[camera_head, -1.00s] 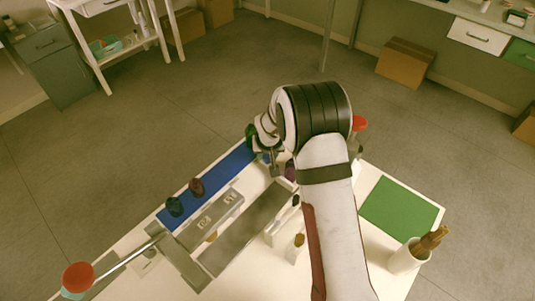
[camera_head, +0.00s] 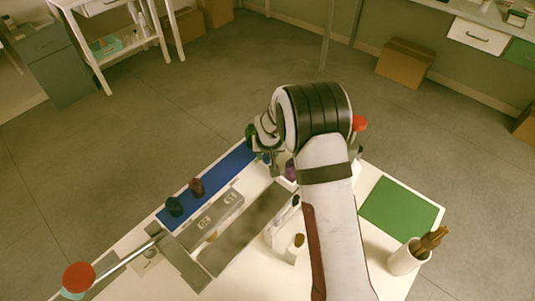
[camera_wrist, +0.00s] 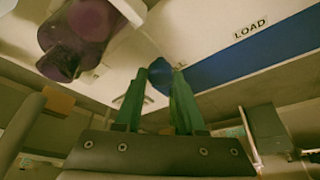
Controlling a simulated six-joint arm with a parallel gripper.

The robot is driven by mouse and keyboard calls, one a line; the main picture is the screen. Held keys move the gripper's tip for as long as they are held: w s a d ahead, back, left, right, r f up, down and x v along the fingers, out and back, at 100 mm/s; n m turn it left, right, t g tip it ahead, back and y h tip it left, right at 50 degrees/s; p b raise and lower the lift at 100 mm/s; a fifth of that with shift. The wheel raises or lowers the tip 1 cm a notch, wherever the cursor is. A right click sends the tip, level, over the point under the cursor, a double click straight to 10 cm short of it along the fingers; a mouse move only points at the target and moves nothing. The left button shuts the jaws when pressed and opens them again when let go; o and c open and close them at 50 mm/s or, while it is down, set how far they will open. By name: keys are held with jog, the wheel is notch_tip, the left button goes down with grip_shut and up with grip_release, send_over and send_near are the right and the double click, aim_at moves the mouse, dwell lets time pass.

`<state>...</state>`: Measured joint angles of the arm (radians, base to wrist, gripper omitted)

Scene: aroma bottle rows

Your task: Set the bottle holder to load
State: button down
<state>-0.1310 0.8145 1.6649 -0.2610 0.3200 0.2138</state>
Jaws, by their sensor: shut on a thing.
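My gripper (camera_wrist: 166,75) shows green fingers in the wrist view, closed on a small blue piece (camera_wrist: 160,78); whether this is part of the bottle holder is unclear. A LOAD label (camera_wrist: 250,27) is on the white surface beyond, beside a blue strip (camera_wrist: 240,62). A purple bottle (camera_wrist: 75,38) fills the upper left of the wrist view, left of the fingers. In the head view the purple bottle (camera_head: 290,171) shows partly beside my arm. My gripper (camera_head: 270,165) is at the far end of the blue strip (camera_head: 235,165), mostly hidden by my wrist.
A teal bottle (camera_head: 175,206) and a maroon bottle (camera_head: 196,187) stand on the blue strip. A green bottle (camera_head: 251,132) is at its far end. Red knobs (camera_head: 78,276) (camera_head: 358,123) sit at both ends. A green mat (camera_head: 400,208) and white cup (camera_head: 405,260) are at right.

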jog(key=s+a, duration=0.5)
jog(key=shift+a, duration=0.1)
dwell(0.3)
jog(key=c, duration=0.5)
grip_release()
jog(key=shift+s, duration=0.1)
jog(key=shift+r, duration=0.1)
jog(key=v, duration=1.5)
jog(key=shift+s+r, duration=0.2)
jog(key=shift+r, duration=0.05)
